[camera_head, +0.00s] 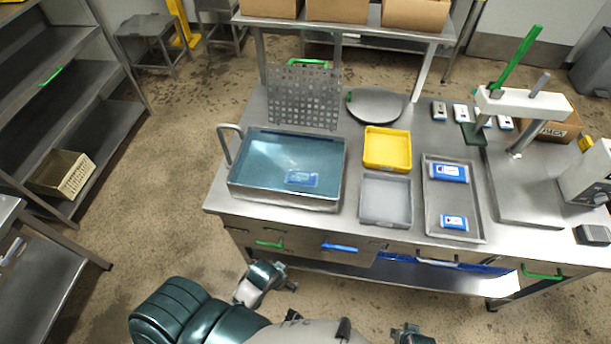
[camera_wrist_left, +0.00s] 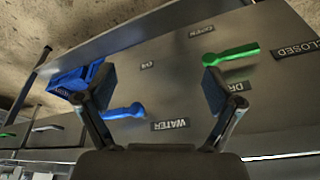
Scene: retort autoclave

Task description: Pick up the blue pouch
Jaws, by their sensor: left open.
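Several blue-and-white pouches are in the head view. One blue pouch (camera_head: 301,178) lies in the water-filled metal basin (camera_head: 237,193). Two more, an upper pouch (camera_head: 449,172) and a lower pouch (camera_head: 454,221), lie in the grey tray (camera_head: 433,200) at right. I cannot tell which one the task names. My left gripper (camera_head: 288,278) is in front of and below the table edge, apart from all pouches. In the left wrist view it (camera_wrist_left: 155,88) is open and empty, facing the panel with valve handles. Part of my right arm (camera_head: 410,335) shows at the bottom edge; its fingers are unclear.
The table front has a green handle (camera_head: 270,244) and a blue handle (camera_head: 340,247). A yellow bin (camera_head: 387,148), a grey bin (camera_head: 385,201) and a perforated plate (camera_head: 302,97) stand on the table. A press (camera_head: 520,104) is at right.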

